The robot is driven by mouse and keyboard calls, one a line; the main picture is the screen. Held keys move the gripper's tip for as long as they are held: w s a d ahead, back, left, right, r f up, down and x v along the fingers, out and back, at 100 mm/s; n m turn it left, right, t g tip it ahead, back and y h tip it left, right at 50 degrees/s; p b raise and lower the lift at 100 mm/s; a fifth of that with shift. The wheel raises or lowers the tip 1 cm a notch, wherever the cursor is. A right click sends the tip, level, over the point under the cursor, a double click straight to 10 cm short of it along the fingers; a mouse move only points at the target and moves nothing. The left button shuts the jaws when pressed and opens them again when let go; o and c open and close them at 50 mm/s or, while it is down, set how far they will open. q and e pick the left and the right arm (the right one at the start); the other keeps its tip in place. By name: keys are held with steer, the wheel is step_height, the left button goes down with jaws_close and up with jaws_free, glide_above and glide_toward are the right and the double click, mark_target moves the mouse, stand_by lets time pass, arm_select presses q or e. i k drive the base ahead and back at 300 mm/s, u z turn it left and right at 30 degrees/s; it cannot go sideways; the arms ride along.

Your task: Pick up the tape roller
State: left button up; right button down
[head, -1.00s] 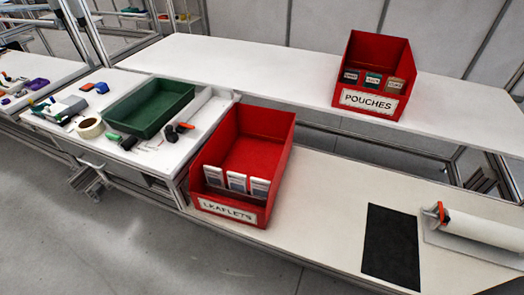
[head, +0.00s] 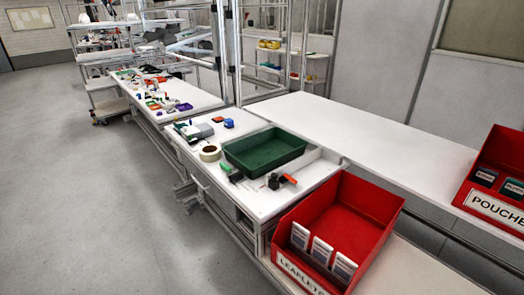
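A grey and green device (head: 193,131) lies just behind the roll. A small black item with an orange part (head: 281,181) lies in front of the green tray. I cannot tell for sure which of these is the tape roller. Neither of my grippers is in view.
A red leaflets bin (head: 338,218) stands at the front right, and a red pouches bin (head: 493,180) stands at the right edge. More benches with small parts stretch to the back left. The grey floor (head: 120,210) at the left is clear.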

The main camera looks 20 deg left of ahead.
mark_target(234, 178)
steer(key=u, duration=2.3)
steer(key=i, duration=1.5)
steer(key=z, duration=3.4)
